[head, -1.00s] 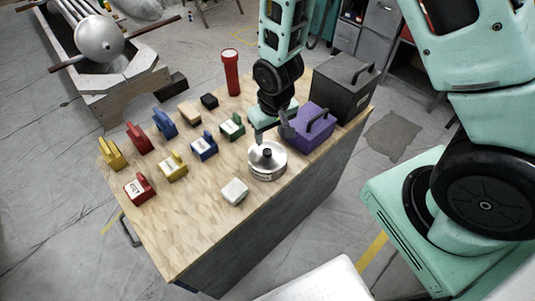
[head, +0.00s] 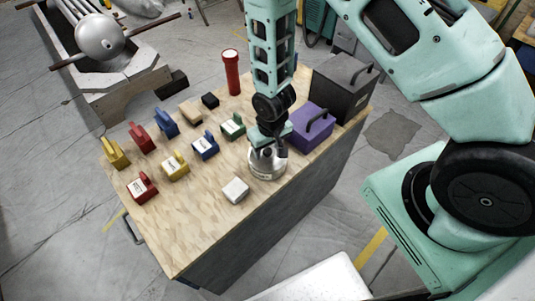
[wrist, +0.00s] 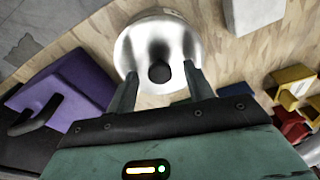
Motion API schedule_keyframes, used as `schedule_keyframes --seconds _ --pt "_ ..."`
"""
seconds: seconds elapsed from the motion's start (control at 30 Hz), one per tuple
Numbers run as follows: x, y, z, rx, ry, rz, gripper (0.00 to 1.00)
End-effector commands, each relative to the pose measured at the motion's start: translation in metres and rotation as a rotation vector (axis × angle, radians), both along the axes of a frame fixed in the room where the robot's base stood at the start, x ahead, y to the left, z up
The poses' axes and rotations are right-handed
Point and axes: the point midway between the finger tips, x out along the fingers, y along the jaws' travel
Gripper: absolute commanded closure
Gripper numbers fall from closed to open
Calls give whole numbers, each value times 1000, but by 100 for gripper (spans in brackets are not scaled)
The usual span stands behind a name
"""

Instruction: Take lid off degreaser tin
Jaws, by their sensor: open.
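The degreaser tin (head: 267,173) is a round silver tin standing on the wooden bench top, near its right front edge. Its lid (wrist: 157,45) is shiny metal with a black knob (wrist: 159,73), seen clearly in the wrist view. The lid is on the tin. My gripper (wrist: 160,80) is open, with its two fingers apart on either side of the knob in that view. In the head view my gripper (head: 268,150) is over the tin and hides the knob and part of the lid. I cannot tell whether the fingers touch the lid.
A purple box (head: 312,130) with a handle stands close to the tin's right, with a black toolbox (head: 343,85) behind. A white block (head: 236,190) lies in front left. Several coloured labelled blocks and a red torch (head: 232,72) stand farther left and back.

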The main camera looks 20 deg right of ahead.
Motion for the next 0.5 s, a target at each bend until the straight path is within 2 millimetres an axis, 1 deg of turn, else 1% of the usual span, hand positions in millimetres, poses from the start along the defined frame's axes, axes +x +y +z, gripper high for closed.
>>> schedule_keyframes --seconds 0.07,0.1,0.17,0.2,0.23,0.5 --pt "0 0 0 0 0 0 48" --pt "0 0 0 0 0 0 59" --pt "0 0 0 0 0 0 76" --pt "0 0 0 0 0 0 87" --pt "0 0 0 0 0 0 95" --pt "0 0 0 0 0 0 96"
